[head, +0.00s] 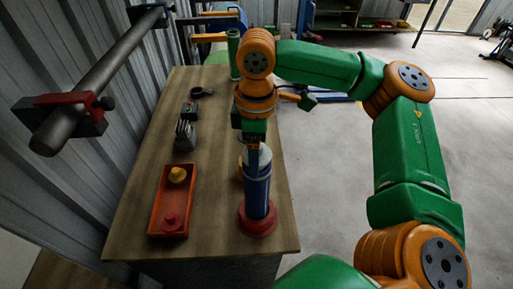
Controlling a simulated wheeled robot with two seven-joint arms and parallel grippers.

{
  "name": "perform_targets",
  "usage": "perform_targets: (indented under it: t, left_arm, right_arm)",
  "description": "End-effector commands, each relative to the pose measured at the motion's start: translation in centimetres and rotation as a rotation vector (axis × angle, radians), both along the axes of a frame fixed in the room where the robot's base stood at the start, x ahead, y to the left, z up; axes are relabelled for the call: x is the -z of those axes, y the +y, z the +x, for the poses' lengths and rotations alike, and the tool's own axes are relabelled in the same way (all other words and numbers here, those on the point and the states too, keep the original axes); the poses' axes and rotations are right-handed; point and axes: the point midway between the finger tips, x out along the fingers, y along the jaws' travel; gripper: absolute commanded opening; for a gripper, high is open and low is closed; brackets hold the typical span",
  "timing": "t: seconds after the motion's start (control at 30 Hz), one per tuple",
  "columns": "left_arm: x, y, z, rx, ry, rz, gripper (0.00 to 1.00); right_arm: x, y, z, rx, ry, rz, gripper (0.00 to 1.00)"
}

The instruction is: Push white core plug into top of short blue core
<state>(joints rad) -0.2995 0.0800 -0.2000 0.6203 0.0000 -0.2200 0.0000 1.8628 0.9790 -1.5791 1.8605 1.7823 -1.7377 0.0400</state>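The short blue core (257,193) stands upright in a red round base (258,222) near the front right of the bench. A white plug (262,157) shows at the core's top; how deep it sits is unclear. My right gripper (252,143) points down directly over the core's top, its tips at or just above the white plug. The fingers are small and dark, and I cannot tell whether they are open, shut or gripping the plug. My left gripper is not in view.
The wooden bench (215,150) holds a red tray (158,214) with a yellow plug (177,174) and a red plug (171,219). A grey pronged object (185,136), a small device (189,111) and a green core (233,52) stand farther back. A dark bar (105,68) runs along the left.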

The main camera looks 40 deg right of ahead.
Motion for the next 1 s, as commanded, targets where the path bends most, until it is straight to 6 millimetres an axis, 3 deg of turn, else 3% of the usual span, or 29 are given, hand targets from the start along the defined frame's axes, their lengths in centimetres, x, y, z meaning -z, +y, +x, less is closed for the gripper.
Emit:
perform_targets:
  t: [0.1, 0.43, 0.47, 0.53, 0.8, 1.0]
  left_arm:
    - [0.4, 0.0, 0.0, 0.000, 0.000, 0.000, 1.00]
    - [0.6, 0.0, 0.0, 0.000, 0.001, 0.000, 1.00]
    - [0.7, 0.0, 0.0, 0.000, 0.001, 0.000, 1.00]
    - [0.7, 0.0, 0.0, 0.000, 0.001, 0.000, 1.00]
    - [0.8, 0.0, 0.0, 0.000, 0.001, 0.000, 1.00]
    - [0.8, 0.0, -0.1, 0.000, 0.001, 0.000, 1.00]
  right_arm:
    - [1.4, -0.1, -0.4, -0.001, 0.024, -0.005, 0.21]
    - [1.9, 0.0, -0.5, -0.005, 0.030, -0.003, 0.22]
    - [1.9, 0.0, -0.5, -0.005, 0.030, -0.003, 0.81]
    - [1.9, 0.0, -0.5, -0.005, 0.030, -0.003, 1.00]
    - [1.4, 0.1, -0.6, -0.005, 0.027, -0.003, 1.00]
    - [-3.2, 0.5, -1.0, -0.005, -0.004, -0.008, 1.00]
